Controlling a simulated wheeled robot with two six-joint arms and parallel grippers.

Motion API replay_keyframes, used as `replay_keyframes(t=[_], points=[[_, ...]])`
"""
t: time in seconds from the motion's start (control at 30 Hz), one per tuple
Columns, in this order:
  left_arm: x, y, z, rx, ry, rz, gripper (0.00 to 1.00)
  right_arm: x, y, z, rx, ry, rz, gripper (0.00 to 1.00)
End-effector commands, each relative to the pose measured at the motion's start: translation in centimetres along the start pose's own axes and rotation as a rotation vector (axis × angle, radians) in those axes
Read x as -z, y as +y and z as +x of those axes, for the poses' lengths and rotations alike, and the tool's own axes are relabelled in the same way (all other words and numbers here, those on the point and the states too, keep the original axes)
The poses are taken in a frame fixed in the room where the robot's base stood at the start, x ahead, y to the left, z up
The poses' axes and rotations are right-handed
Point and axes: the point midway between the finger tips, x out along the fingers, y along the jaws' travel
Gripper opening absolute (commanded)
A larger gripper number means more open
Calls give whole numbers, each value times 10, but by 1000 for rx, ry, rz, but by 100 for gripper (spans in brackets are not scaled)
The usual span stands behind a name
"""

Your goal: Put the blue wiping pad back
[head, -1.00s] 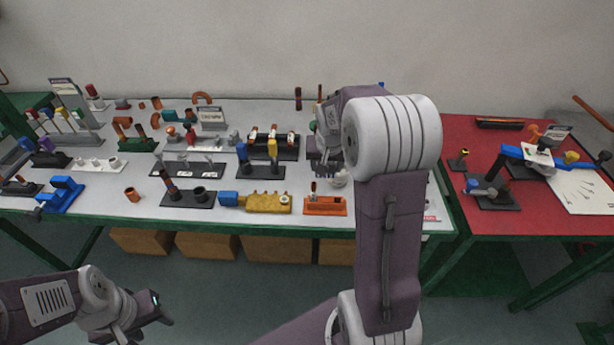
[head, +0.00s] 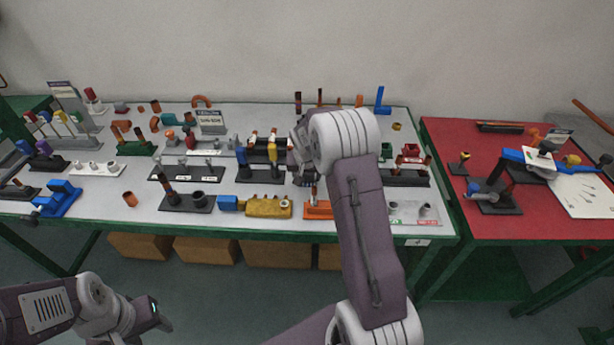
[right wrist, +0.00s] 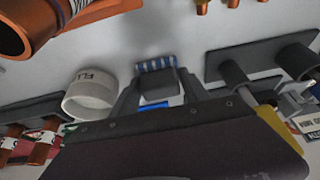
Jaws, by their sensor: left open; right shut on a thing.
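My right gripper (head: 301,177) is over the middle of the grey table, with its arm crossing the table's front edge. In the right wrist view its fingers (right wrist: 158,90) are shut on a dark grey block with a blue-and-white striped end, which I take to be the blue wiping pad (right wrist: 155,63). A small blue strip also shows between the fingers. The pad is hidden in the head view. I cannot tell whether it touches anything below. My left gripper (head: 160,313) is open and empty, low in front of the table at the lower left.
A white labelled ring (right wrist: 90,93) lies beside the left finger in the right wrist view. An orange block (head: 318,209), a yellow fixture (head: 268,206) and a black stand (head: 260,171) are near the right gripper. A red table (head: 450,205) stands at the right.

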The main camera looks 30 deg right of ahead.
Motion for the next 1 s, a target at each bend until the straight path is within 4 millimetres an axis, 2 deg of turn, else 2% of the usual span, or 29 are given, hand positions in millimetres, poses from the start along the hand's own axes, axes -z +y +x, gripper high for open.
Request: replay_keyframes(t=[0.17, 0.2, 0.27, 0.5, 0.63, 0.77, 1.0], points=[[0, 0, 4, 0, 0, 0, 51, -2, 0, 5, 0, 0, 0, 16], [0, 0, 3, 0, 0, 0, 51, -2, 0, 3, 0, 0, 0, 62], [0, 0, 3, 0, 0, 0, 51, -2, 0, 3, 0, -1, 0, 75], [0, 0, 2, 0, 0, 0, 51, -1, 0, 3, -1, -1, 0, 75], [0, 0, -2, 0, 0, 0, 51, 1, 0, -7, 0, 1, 0, 75], [0, 0, -5, 0, 0, 0, 51, 2, 0, -34, 2, 3, 0, 75], [1, 0, -11, 0, 0, 0, 51, 2, 0, -92, 2, 4, 0, 75]])
